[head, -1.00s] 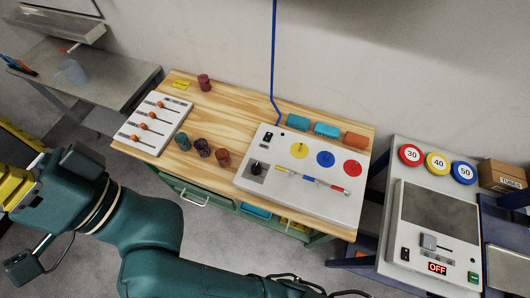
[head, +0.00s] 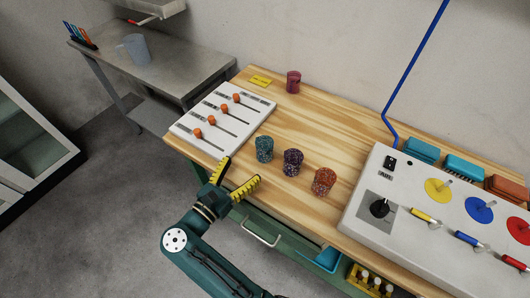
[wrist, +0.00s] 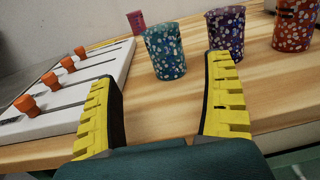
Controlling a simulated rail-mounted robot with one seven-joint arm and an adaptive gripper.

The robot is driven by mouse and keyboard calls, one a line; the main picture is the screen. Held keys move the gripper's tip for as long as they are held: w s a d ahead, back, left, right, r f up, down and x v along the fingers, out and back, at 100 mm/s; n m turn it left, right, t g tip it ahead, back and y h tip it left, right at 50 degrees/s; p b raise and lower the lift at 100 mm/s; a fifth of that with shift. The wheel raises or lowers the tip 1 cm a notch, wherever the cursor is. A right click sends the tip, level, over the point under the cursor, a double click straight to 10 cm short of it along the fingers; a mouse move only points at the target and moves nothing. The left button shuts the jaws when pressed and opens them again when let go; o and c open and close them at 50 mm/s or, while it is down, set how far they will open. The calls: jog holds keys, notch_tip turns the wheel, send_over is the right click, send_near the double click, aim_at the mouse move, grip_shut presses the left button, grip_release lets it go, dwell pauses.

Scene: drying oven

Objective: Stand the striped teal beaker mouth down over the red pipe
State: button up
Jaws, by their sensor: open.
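A teal beaker (head: 264,149) stands on the wooden bench, mouth apparently up; its surface looks speckled with pale spots rather than striped. It also shows in the wrist view (wrist: 164,52), ahead of and between the yellow fingers. My gripper (head: 240,174) is open and empty at the bench's front edge, short of the beaker and not touching it. A red disc (head: 520,226) with an upright peg is cut by the right edge of the head view. I cannot tell which is the red pipe.
A purple beaker (head: 292,162) and an orange beaker (head: 323,181) stand close to the right of the teal one. A white slider panel (head: 222,118) lies to the left. A dark red beaker (head: 293,82) stands at the back.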

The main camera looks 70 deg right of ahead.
aim_at(260, 152)
jog(key=d, duration=0.3)
jog(key=s+d, duration=0.1)
jog(key=d, duration=0.2)
jog(key=s+d, duration=0.1)
jog(key=d, duration=0.1)
jog(key=d+b, duration=0.1)
jog(key=d, duration=0.1)
jog(key=shift+s+r, duration=0.1)
jog(key=shift+s, duration=0.25)
jog(key=c, duration=1)
